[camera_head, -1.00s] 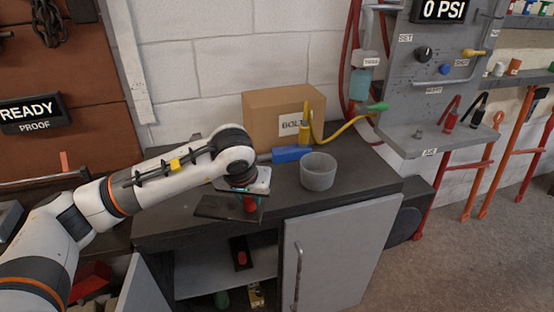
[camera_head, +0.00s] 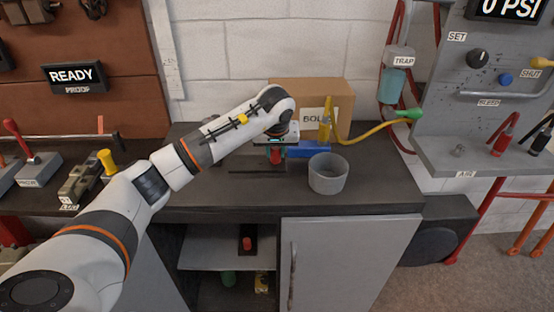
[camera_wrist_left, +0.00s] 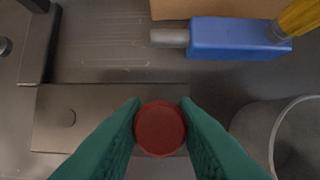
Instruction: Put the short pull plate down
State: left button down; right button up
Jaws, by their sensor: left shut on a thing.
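The short pull plate is a flat dark plate (camera_head: 257,171) with a red round knob (camera_head: 276,157). My left gripper (camera_head: 277,150) is shut on the knob, over the dark countertop left of the grey cup. In the left wrist view the green fingers (camera_wrist_left: 160,108) pinch the red knob (camera_wrist_left: 160,130) from both sides. The grey plate (camera_wrist_left: 85,118) extends to the left under them. The plate looks level and low at the countertop; I cannot tell whether it touches. My right gripper is not in view.
A grey cup (camera_head: 328,174) stands close on the right. A blue tool (camera_head: 308,149) and a cardboard box (camera_head: 340,95) are behind. A second red-knobbed piece (camera_head: 247,243) sits on the shelf in the open cabinet (camera_head: 210,257). The countertop left of the gripper (camera_head: 195,195) is clear.

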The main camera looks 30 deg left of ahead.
aim_at(277, 161)
pick_arm(q)
jog(key=shift+w+d+f, duration=0.1)
jog(key=shift+f, duration=0.35)
notch_tip(277, 161, down, 2)
jog(key=shift+f, duration=0.5)
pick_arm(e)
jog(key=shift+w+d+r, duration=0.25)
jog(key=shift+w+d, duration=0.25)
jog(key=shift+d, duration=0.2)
pick_arm(q)
jog(key=shift+f, duration=0.1)
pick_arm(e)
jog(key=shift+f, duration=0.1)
pick_arm(q)
jog(key=c, duration=1.1)
grip_release()
jog(key=shift+c, duration=0.2)
